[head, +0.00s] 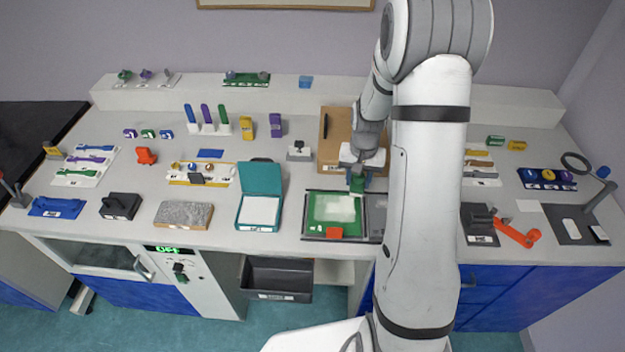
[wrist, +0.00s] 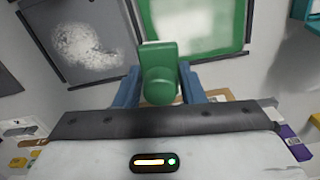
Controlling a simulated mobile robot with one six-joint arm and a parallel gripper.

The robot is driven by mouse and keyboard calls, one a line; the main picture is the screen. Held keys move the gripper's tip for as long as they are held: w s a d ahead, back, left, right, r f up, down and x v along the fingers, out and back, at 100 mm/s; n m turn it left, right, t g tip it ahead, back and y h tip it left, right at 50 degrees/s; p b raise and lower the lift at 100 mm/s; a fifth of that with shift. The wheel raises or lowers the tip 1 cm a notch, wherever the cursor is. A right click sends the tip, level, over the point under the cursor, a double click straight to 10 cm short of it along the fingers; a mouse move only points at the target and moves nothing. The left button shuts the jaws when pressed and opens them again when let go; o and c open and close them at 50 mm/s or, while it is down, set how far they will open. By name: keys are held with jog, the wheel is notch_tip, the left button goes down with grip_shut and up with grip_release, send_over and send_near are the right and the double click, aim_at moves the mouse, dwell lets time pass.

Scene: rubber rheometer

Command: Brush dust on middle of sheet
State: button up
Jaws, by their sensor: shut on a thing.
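My gripper (head: 357,180) is shut on a green brush (wrist: 160,75), held between its blue fingers. In the head view it is just behind the back right corner of the green sheet (head: 316,222). The sheet lies flat on a dark base, and a pale, dusty-looking patch (head: 338,208) covers its middle. In the wrist view the sheet's green border (wrist: 239,22) shows beyond the brush. The brush's tip is hidden behind its body, so I cannot tell whether it touches anything. A dark pad (wrist: 95,15) with white powder (wrist: 85,47) lies beside the sheet.
A red block (head: 334,233) sits at the sheet's front edge. A teal open box (head: 261,178) stands to the left. A brown board (head: 334,140) lies behind my gripper. Bare bench shows left of the sheet.

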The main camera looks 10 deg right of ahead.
jog(key=shift+r, duration=0.75)
dwell(0.6)
